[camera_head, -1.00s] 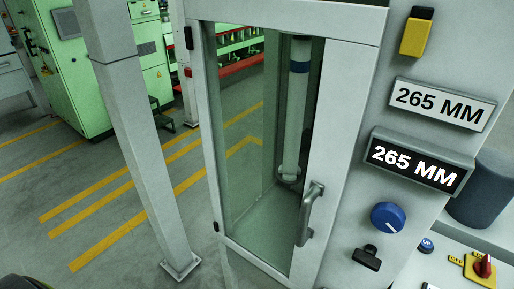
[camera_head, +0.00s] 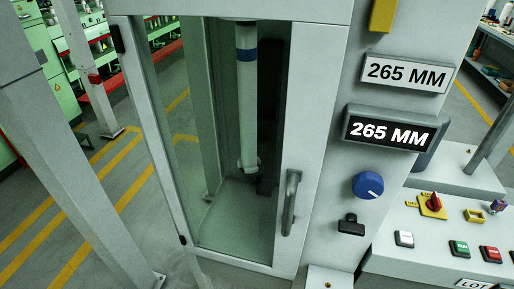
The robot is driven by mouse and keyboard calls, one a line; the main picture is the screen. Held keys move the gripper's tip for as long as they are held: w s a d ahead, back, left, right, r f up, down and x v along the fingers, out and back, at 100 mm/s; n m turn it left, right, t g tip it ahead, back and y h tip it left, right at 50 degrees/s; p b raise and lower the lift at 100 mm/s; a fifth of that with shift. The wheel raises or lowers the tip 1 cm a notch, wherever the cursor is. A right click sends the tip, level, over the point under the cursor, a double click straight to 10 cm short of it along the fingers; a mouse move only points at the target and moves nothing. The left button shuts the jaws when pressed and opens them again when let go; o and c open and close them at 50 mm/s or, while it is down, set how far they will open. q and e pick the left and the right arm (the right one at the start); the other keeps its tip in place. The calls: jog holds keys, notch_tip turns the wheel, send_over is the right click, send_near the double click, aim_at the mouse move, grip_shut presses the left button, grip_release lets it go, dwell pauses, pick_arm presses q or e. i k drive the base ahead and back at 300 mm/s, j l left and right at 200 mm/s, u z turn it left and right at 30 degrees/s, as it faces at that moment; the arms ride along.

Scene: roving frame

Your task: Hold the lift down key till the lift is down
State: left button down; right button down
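A panel beside a glass-fronted cabinet carries two displays, a white one (camera_head: 405,73) and a black one (camera_head: 389,130), both reading 265 MM. A blue knob (camera_head: 367,185) and a small black key or handle (camera_head: 351,225) sit below them. On the grey console at right are a white button (camera_head: 404,239), a green button (camera_head: 459,248) and a red button (camera_head: 490,254). I cannot read their legends or tell which is the lift down key. Inside the cabinet stands a white column with a blue band (camera_head: 247,95). Neither gripper is in view.
The cabinet door (camera_head: 215,150) is shut, with a grey handle (camera_head: 290,203). A red rotary switch (camera_head: 432,203) on a yellow plate is on the console. A grey post (camera_head: 75,150) stands at left. The floor at left has yellow lines and is open.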

aim_at(405, 237)
jog(key=z, duration=1.3)
